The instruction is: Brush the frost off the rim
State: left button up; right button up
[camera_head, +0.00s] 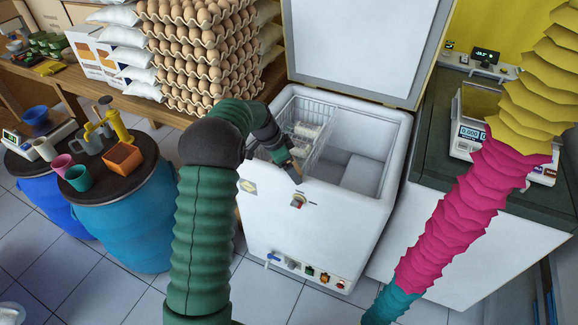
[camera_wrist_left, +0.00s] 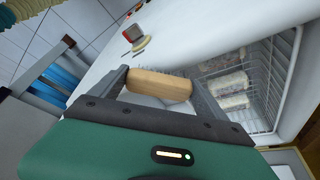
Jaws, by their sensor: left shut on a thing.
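The white chest freezer (camera_head: 310,225) stands open in the middle of the head view, its lid (camera_head: 365,45) raised. My left gripper (camera_head: 291,166) is over the front rim (camera_head: 340,190). It is shut on a wooden-backed brush (camera_wrist_left: 158,84), which lies across between the fingers in the left wrist view. The brush's pale bristles face the white rim; I cannot tell whether they touch it. I cannot make out frost against the white rim. The brush is small and partly hidden in the head view. My right gripper is not in view.
A wire basket (camera_head: 318,122) with frosted packs hangs inside the freezer at left. Egg trays (camera_head: 205,55) and white sacks (camera_head: 125,35) stand behind left. Blue drums (camera_head: 125,225) carry mugs and an orange pot (camera_head: 123,158). A scale (camera_head: 470,140) sits on the dark counter at right.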

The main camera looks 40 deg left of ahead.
aim_at(311, 178)
pick_arm(q)
jog(key=shift+w+d, duration=0.2)
jog(key=shift+d, duration=0.8)
jog(key=shift+w+d, duration=0.25)
jog(key=shift+d, duration=0.75)
jog(key=shift+w+d, duration=0.2)
jog(key=shift+d, duration=0.8)
notch_tip(311, 178, up, 12)
jog(key=p, duration=0.9)
jog(key=shift+w+a, duration=0.1)
jog(key=s+d+n+y+p, duration=0.1)
jog(key=s+d+n, duration=0.2)
jog(key=s+d, duration=0.3)
jog(key=s+d+r+n+y+p, duration=0.1)
jog(key=s+d+n, duration=0.2)
jog(key=s+d, duration=0.3)
jog(key=d, duration=0.4)
jog(key=shift+d+r+t+p, duration=0.15)
jog(key=shift+d+t+p, duration=0.15)
jog(key=shift+d+p, duration=0.1)
